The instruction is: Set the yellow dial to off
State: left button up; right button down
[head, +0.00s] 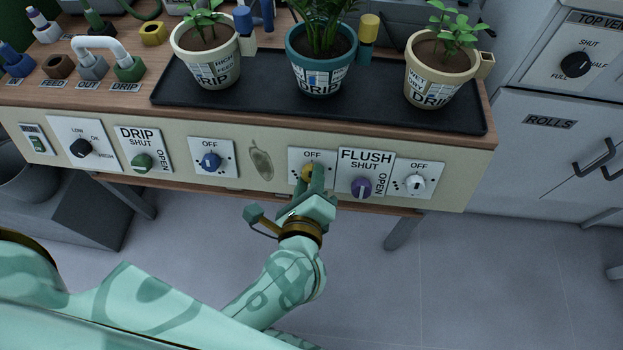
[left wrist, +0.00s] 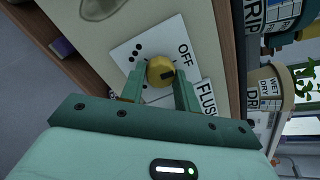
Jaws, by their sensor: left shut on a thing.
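The yellow dial (head: 306,171) sits on a white plate (head: 297,160) marked OFF at the top, on the front panel of the bench. In the left wrist view the dial (left wrist: 160,71) has a dark mark on its face, turned away from the word OFF (left wrist: 185,54). Several black dots lie along the plate's other side. My left gripper (head: 313,178) is shut on the dial, one finger on each side, and also shows in the left wrist view (left wrist: 160,88). My right gripper is not in view.
A purple FLUSH dial (head: 361,187) is close on the right, then a white dial (head: 415,183). A blue dial (head: 210,162) and a green DRIP dial (head: 142,162) lie left. Potted plants stand on a black tray (head: 255,113) above.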

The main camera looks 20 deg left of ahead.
pick_arm(q)
jog(key=shift+f+n+b, duration=0.15)
jog(key=shift+n+b, duration=0.2)
jog(key=shift+n, duration=0.25)
jog(key=o, duration=1)
jog(key=shift+c, duration=0.2)
